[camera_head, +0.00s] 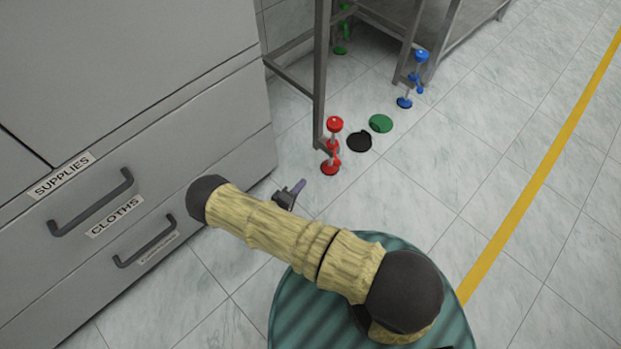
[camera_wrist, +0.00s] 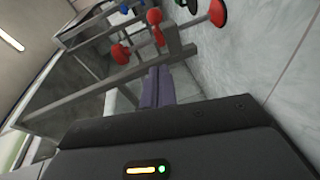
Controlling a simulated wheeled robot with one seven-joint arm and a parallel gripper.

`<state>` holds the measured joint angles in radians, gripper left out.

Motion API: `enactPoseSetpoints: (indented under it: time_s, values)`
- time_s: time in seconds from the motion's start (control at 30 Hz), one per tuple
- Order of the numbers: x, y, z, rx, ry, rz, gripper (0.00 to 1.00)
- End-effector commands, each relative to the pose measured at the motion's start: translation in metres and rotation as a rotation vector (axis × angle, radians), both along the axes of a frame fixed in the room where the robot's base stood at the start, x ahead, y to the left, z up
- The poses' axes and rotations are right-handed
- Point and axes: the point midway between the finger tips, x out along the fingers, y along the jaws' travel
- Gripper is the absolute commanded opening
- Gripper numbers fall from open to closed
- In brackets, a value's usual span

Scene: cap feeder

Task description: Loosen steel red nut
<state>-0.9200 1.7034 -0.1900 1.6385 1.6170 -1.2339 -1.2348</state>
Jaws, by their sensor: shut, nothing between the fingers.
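Red fittings sit on a steel leg foot at the near corner of a metal table. In the head view there is a red top piece (camera_head: 335,123), a red middle piece (camera_head: 333,146) and a red foot (camera_head: 330,168) on the floor. I cannot tell for sure which is the nut. The wrist view, tilted, shows red pieces on a rod, the middle one (camera_wrist: 154,16) nearly in line with my fingers. My gripper (camera_head: 298,186) is shut and empty, left of the red foot and apart from it. Its purple fingers (camera_wrist: 157,85) lie together.
Table legs (camera_head: 320,75) rise beside the red fittings. Blue fittings (camera_head: 415,80) and green fittings (camera_head: 341,35) are on other legs. A black disc (camera_head: 359,141) and a green disc (camera_head: 381,123) lie on the floor. A grey cabinet (camera_head: 150,90) stands left. Floor to the right is clear.

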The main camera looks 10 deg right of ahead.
Motion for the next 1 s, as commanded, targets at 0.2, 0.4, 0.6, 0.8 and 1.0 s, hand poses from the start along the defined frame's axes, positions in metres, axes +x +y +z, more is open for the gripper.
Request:
enactPoseSetpoints:
  time_s: [0.2, 0.4, 0.6, 0.8, 1.0]
  values:
    - [0.024, -0.022, -0.008, 0.000, -0.001, -0.002, 0.00]
    - [0.050, -0.046, -0.013, 0.001, 0.000, -0.001, 0.00]
    - [0.068, -0.072, -0.019, -0.001, 0.002, -0.002, 0.00]
    - [0.069, -0.096, -0.021, -0.001, 0.002, -0.001, 0.00]
    - [0.069, -0.101, -0.020, 0.001, 0.000, -0.001, 0.00]
